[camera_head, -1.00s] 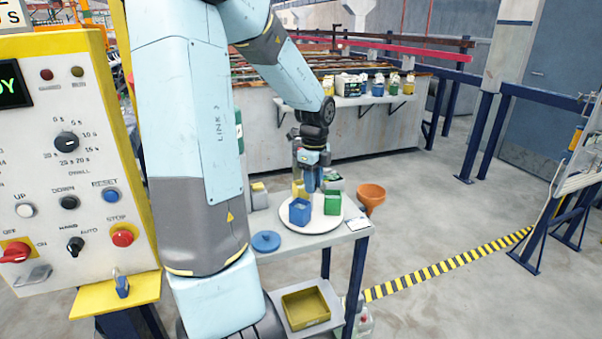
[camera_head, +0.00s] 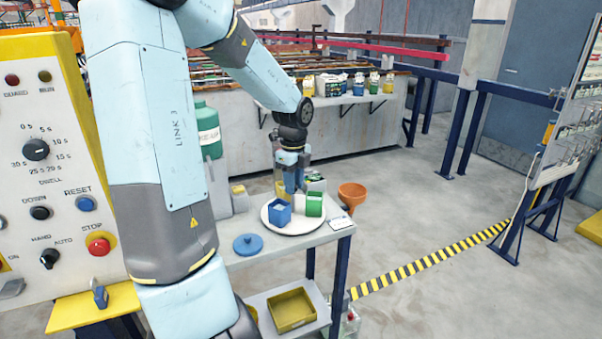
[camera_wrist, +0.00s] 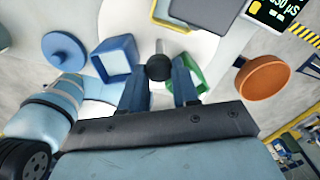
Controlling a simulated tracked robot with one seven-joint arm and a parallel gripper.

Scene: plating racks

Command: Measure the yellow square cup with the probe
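My gripper (camera_head: 294,188) points down over a round white plate (camera_head: 293,230). In the wrist view its blue fingers (camera_wrist: 159,72) sit on either side of the probe's dark round knob (camera_wrist: 159,67), apparently gripping it. A short grey rod (camera_wrist: 159,47) stands out from the knob. The yellow square cup (camera_head: 281,187) is partly hidden behind the gripper; in the wrist view only its rim (camera_wrist: 172,24) shows at the top edge, beyond the rod. I cannot tell how high the probe is. A blue square cup (camera_head: 279,212) and a green one (camera_head: 315,205) stand nearer on the plate.
An orange funnel (camera_head: 352,194) stands right of the plate, and a blue lid (camera_head: 248,245) lies at front left. A meter (camera_wrist: 270,12) with a lit screen shows at upper right in the wrist view. A yellow tray (camera_head: 292,309) sits on the lower shelf.

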